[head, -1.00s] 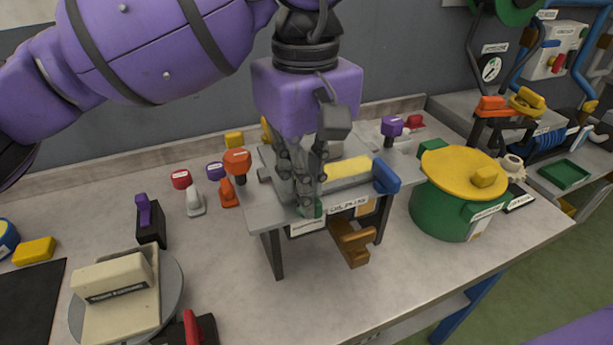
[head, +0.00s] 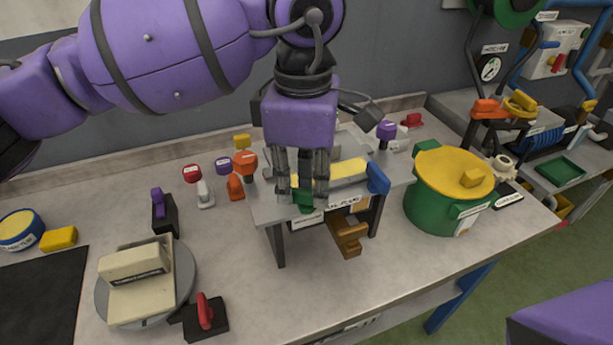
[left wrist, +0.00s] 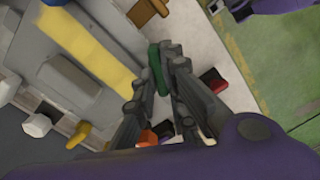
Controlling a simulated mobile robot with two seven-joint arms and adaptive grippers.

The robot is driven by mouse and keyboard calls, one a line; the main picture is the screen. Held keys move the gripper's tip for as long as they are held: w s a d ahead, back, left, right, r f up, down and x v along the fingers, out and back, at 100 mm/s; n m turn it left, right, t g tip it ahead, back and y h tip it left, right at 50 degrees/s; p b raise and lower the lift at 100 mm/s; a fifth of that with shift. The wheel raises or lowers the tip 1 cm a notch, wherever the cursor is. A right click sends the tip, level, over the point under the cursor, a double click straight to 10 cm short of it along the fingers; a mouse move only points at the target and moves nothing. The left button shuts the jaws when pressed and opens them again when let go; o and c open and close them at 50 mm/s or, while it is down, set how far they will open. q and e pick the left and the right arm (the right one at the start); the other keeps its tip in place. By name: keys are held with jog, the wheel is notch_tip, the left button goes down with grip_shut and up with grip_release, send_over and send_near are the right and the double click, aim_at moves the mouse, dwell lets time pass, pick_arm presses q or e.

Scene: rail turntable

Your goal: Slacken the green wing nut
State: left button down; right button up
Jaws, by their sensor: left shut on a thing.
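The green wing nut (head: 304,203) is at the front edge of a small grey raised stand (head: 275,211), mostly hidden by the fingers. My left gripper (head: 303,192) comes down on it from above and is shut on it. In the left wrist view, the green wing nut (left wrist: 156,66) shows as a narrow upright strip between the fingertips of my left gripper (left wrist: 168,62). Its turn angle and thread are not clear. My right gripper is out of view.
A yellow bar (head: 336,173) and blue handle (head: 377,178) are right of the fingers. An orange knob (head: 245,160) stands left, a brown handle (head: 348,236) sticks out below. A green pot with yellow lid (head: 455,172) is at right. Bare bench lies in front.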

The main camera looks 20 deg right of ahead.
pick_arm(q)
jog(key=shift+s+r+n+p, duration=0.15)
jog(key=shift+n+p, duration=0.1)
jog(key=shift+n, duration=0.25)
jog(key=shift+w+r+n+p, duration=0.1)
jog(key=shift+n+p, duration=0.15)
jog(key=shift+n, duration=0.25)
jog(key=n+p, duration=0.1)
jog(key=n, duration=0.1)
jog(key=shift+f+n+p, duration=0.1)
jog(key=shift+n+p, duration=0.2)
jog(key=shift+n, duration=0.3)
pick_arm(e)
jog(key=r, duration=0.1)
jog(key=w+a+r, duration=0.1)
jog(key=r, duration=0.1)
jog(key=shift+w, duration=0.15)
pick_arm(q)
jog(key=shift+f+n+p, duration=0.1)
jog(key=shift+n+p, duration=0.2)
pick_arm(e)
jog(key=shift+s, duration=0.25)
